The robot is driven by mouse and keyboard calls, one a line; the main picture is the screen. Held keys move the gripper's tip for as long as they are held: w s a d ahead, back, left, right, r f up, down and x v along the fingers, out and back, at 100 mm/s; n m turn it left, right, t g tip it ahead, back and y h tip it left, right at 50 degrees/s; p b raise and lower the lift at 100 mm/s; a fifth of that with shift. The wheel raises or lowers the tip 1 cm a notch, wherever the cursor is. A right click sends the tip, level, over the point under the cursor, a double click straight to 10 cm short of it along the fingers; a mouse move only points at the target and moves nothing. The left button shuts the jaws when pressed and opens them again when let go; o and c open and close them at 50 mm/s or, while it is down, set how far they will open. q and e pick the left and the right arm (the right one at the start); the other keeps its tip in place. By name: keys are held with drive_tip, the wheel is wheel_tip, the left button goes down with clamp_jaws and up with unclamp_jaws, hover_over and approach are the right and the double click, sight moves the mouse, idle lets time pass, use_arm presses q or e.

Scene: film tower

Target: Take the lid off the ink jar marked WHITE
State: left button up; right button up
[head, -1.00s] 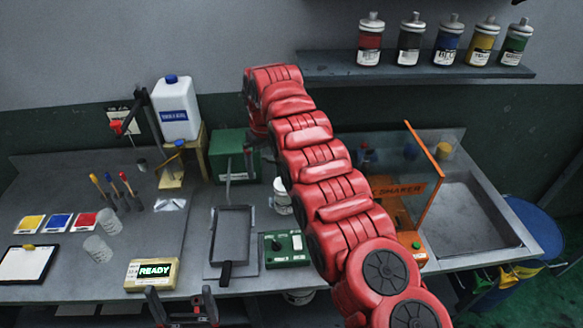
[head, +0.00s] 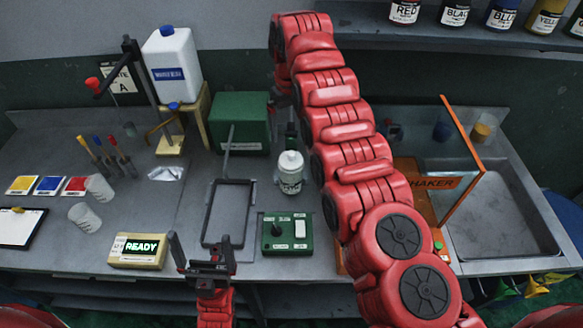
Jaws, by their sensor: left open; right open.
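A white jar (head: 290,176) with a dark-lettered label, too small to read surely, stands upright on the bench behind the green control box. Its pale, knobbed lid (head: 291,157) sits on top. My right arm arches over the bench just right of the jar. My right gripper (head: 283,118) points down behind the jar, partly hidden; its dark jaws are open and look empty. My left gripper (head: 203,256) is open and empty at the bench's front edge, left of and nearer than the jar.
A black-rimmed tray (head: 209,213) lies left of the jar, and the green control box (head: 287,236) stands in front. A green case (head: 238,123) is behind. The orange-framed shaker (head: 428,184) and sink (head: 500,225) are to the right. Labelled ink jars (head: 455,13) stand on the shelf.

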sight(291, 153)
drive_tip(key=shift+w+f+p, duration=0.1)
drive_tip(key=shift+f+p, duration=0.55)
drive_tip(key=shift+p, duration=0.1)
drive_tip(key=f, duration=0.1)
drive_tip(key=f+p, duration=0.1)
drive_tip(key=f, duration=0.1)
drive_tip(key=shift+s+p, duration=0.3)
drive_tip(key=shift+w+d+f+p, duration=0.1)
drive_tip(key=shift+f+p, duration=0.5)
drive_tip(key=shift+f, duration=0.05)
drive_tip(key=shift+w+d+f+p, duration=0.1)
drive_tip(key=shift+f+p, duration=0.45)
drive_tip(key=shift+f, duration=0.05)
wheel_tip(291, 153, down, 2)
drive_tip(key=shift+f, duration=0.2)
drive_tip(key=shift+a+f, duration=0.1)
drive_tip(key=shift+f, duration=0.45)
drive_tip(key=shift+c, duration=0.2)
drive_tip(key=c, duration=1)
drive_tip(key=shift+c, duration=0.2)
